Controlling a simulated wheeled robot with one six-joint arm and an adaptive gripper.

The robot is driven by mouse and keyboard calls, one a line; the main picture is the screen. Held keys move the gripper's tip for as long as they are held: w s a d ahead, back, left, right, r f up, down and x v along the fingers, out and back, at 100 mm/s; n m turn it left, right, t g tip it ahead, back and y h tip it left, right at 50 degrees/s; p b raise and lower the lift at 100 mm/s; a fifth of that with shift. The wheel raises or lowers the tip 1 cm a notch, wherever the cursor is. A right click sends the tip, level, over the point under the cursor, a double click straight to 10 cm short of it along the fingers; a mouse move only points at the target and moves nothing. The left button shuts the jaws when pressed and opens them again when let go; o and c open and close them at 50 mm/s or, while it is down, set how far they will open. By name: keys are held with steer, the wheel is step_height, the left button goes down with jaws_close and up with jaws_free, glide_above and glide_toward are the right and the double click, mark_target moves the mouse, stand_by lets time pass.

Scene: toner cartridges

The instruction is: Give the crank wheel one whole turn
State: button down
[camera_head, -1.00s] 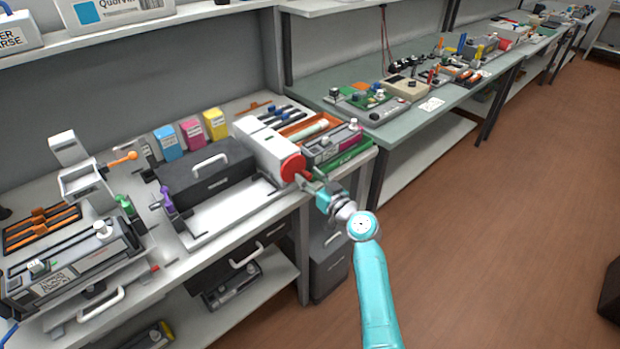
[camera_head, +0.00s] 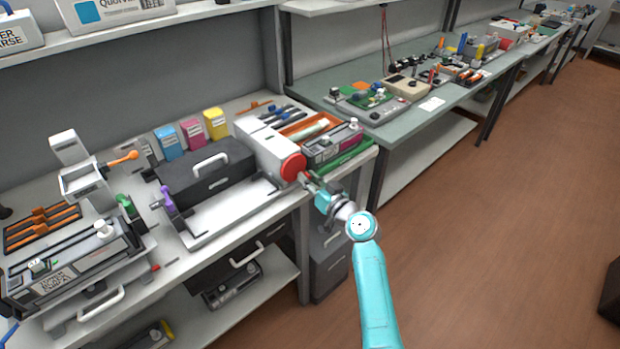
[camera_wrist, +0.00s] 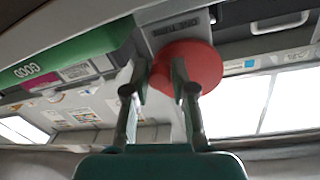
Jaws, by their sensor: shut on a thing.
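The crank wheel is a red disc (camera_head: 293,167) on the right end of a white housing (camera_head: 268,148) at the bench's front right. My gripper (camera_head: 308,179) is at the wheel's right side, with the teal wrist behind it. In the wrist view the red wheel (camera_wrist: 190,68) is at the upper middle, and the two fingers of my gripper (camera_wrist: 162,80) reach up to its face. The fingers are shut on the wheel's crank handle, which is mostly hidden between and behind them.
A dark box with a white handle (camera_head: 208,172) stands left of the housing. A green tray marked GOOD (camera_wrist: 60,62) lies close beside the fingers in the wrist view. A grey cartridge (camera_head: 333,143) is right of the wheel. Open floor (camera_head: 500,250) lies to the right.

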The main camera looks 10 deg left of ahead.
mark_target(285, 177)
steer(key=m, duration=0.2)
steer(key=s+m, duration=0.1)
steer(key=m, duration=0.1)
steer(key=a+m+g, duration=0.1)
steer(key=m, duration=0.1)
steer(key=shift+s+a+f+m, duration=0.1)
steer(key=shift+s+f+m, duration=0.2)
steer(key=shift+m, duration=0.1)
steer(key=m, duration=0.3)
steer(key=s+a+m, duration=0.1)
steer(key=shift+r+m+g, duration=0.15)
steer(key=shift+m+g, duration=0.15)
steer(key=shift+m, duration=0.1)
steer(key=m, duration=0.3)
steer(key=s+r+m, duration=0.1)
steer(key=m, duration=0.1)
steer(key=shift+a+g+y, duration=0.3)
steer(key=m, duration=0.1)
steer(key=r+m, duration=0.1)
steer(key=m, duration=0.3)
steer(key=shift+s+a+r+g+y, duration=0.2)
steer(key=shift+s+g+y, duration=0.1)
steer(key=c, duration=1)
jaws_free()
steer(key=shift+o, duration=0.2)
